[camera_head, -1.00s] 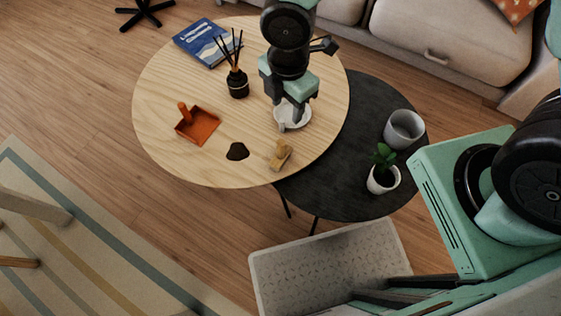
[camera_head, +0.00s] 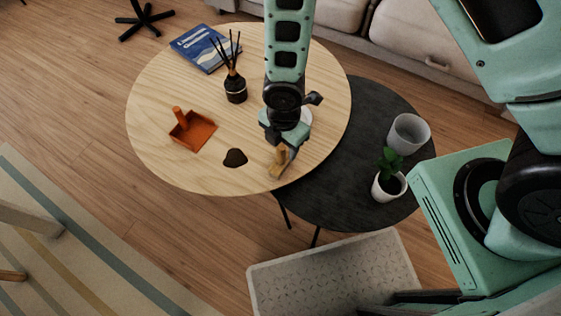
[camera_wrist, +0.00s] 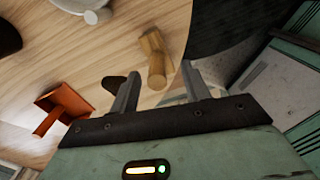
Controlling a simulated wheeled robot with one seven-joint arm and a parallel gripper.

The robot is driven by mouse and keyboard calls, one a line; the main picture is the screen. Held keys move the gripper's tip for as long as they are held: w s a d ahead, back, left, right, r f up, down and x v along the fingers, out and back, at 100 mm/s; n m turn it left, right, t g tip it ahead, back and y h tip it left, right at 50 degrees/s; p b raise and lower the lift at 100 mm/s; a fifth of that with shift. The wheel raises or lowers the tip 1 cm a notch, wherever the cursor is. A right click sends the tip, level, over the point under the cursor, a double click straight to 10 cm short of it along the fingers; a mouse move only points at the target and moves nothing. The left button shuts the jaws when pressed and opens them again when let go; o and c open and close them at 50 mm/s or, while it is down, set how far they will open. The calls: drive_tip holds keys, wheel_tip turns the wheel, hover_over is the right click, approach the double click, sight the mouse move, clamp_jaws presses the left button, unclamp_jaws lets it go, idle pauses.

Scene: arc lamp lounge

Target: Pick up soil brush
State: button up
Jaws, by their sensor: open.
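The soil brush is a small tan wooden brush (camera_head: 276,163) near the front right edge of the round wooden table. It also shows in the wrist view (camera_wrist: 154,60), ahead of the fingers. My gripper (camera_head: 284,150) is over the table, right by the brush, and partly overlaps it in the head view. In the wrist view my gripper (camera_wrist: 163,88) has its two fingers spread, with the brush end near the gap between them. The fingers do not hold it. A dark soil patch (camera_head: 235,158) lies left of the brush.
On the wooden table (camera_head: 160,120) are an orange dustpan (camera_head: 199,133), a black reed diffuser (camera_head: 235,88), a blue book (camera_head: 205,48) and a mostly hidden white dish. The lower black table (camera_head: 345,190) holds a potted plant (camera_head: 388,187) and a grey pot (camera_head: 408,134).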

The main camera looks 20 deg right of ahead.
sight(280, 154)
drive_tip(key=f, duration=0.3)
drive_tip(key=f+b, duration=0.1)
drive_tip(key=shift+a+f, duration=0.4)
clamp_jaws()
drive_tip(key=shift+r, duration=0.15)
